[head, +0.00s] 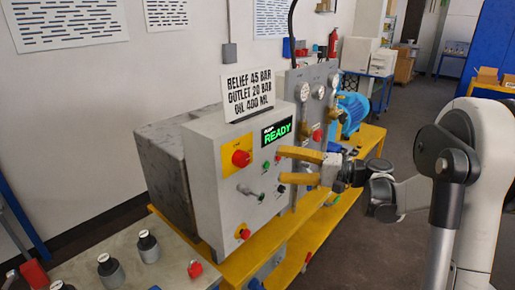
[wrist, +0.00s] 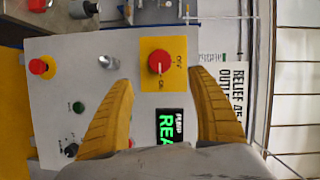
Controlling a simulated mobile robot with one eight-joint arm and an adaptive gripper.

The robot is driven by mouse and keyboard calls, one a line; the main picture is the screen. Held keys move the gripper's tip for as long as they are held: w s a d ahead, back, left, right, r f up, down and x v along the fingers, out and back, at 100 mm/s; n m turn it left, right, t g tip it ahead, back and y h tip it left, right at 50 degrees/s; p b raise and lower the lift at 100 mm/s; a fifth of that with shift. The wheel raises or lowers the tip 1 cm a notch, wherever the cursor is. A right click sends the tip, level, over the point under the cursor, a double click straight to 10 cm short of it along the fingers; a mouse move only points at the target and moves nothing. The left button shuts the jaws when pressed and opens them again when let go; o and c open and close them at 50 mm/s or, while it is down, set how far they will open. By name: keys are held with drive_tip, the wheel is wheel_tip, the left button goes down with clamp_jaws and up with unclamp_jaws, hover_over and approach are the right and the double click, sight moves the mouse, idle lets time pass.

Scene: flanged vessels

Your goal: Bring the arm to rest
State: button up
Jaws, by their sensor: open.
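My gripper (head: 299,167) has yellow fingers and is in front of the grey control box (head: 205,165) in the head view. Its fingers are spread apart with nothing between them. In the wrist view my gripper (wrist: 160,105) faces the panel, with the red knob on its yellow plate (wrist: 160,62) showing beyond the gap between the fingers. My arm reaches in from the right of the head view.
A sign (head: 248,95) stands on the box. Gauges (head: 303,92) and a blue motor (head: 352,112) are behind my gripper. The box rests on a yellow bench (head: 325,222). Open floor (head: 400,125) lies behind my arm.

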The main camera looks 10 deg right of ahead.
drive_tip(key=s+a+f+g+h, duration=0.35)
drive_tip(key=s+a+h, duration=0.35)
drive_tip(key=s+a, duration=0.3)
drive_tip(key=s+d+f+n+h+b, duration=0.1)
drive_tip(key=s+d+f+n+h, duration=0.1)
drive_tip(key=s, duration=0.6)
drive_tip(key=s+d+f+n+t+h, duration=0.1)
drive_tip(key=s+d+f+h, duration=0.3)
drive_tip(key=s, duration=0.4)
drive_tip(key=shift+s+d+n+h+b, duration=0.15)
drive_tip(key=shift+d+n+h+b, duration=0.25)
drive_tip(key=shift+n+h, duration=0.4)
drive_tip(key=shift+t, duration=0.25)
